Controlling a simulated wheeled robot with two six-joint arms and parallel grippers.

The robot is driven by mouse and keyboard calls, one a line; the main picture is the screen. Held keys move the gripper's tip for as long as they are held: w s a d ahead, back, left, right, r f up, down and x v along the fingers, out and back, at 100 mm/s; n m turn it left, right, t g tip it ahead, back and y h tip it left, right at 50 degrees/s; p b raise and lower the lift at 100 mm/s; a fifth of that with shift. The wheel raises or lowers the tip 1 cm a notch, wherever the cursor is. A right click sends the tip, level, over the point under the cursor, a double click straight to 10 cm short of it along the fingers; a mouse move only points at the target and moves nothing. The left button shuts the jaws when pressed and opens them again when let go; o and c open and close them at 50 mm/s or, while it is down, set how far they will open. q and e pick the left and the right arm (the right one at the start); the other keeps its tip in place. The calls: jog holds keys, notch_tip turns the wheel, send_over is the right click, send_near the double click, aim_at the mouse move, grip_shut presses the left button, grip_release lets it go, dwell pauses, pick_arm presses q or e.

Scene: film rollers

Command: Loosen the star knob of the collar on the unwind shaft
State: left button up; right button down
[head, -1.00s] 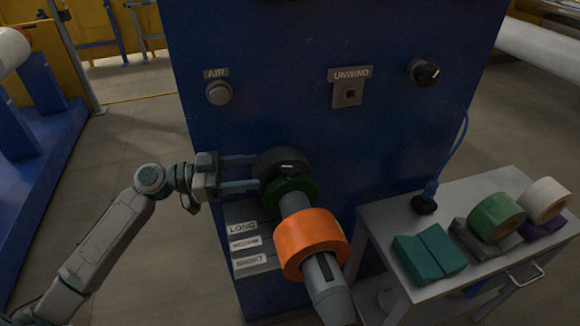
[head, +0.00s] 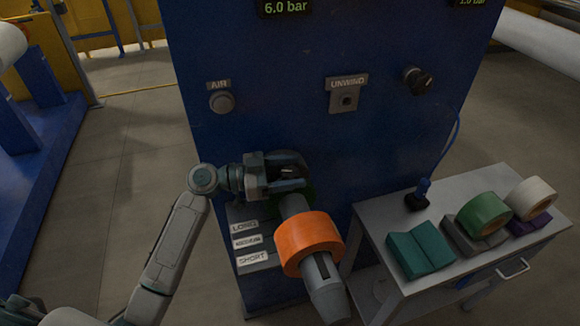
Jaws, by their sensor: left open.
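The unwind shaft (head: 326,287) sticks out of the blue machine toward me, carrying an orange roll (head: 308,245) near its front end. Behind the roll a dark green ring (head: 305,193) shows in part. The black collar (head: 290,157) sits behind that and is mostly hidden by my left gripper (head: 298,172). The gripper comes in from the left, fingers pointing right across the collar, one above the other. It is open. A small dark part with a light mark, perhaps the star knob (head: 287,171), shows between the fingers; I cannot tell whether they touch it. My right gripper is not in view.
The blue machine panel (head: 300,60) stands close behind, with an AIR button (head: 222,102), an UNWIND switch (head: 346,99) and a black knob (head: 418,80). LONG, MEDIUM and SHORT labels lie below the gripper. A grey cart (head: 385,232) at right holds rolls on cradles.

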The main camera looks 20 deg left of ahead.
pick_arm(q)
jog(key=c, duration=1)
jog(key=shift+o, duration=0.2)
jog(key=shift+s+f+n+t+y+b, duration=0.1)
jog(key=shift+f+n+t+y+b, duration=0.15)
jog(key=shift+n+t+y+b, duration=0.4)
jog(key=shift+d+r+n+t+y, duration=0.1)
jog(key=shift+n+t+y, duration=0.15)
jog(key=shift+n+t, duration=0.35)
jog(key=shift+r+n+t+y, duration=0.15)
jog(key=shift+n+t+y, duration=0.5)
jog(key=shift+t, duration=0.4)
jog(key=shift+n+t+y, duration=0.3)
jog(key=shift+t+y, duration=0.1)
jog(key=shift+y, duration=0.15)
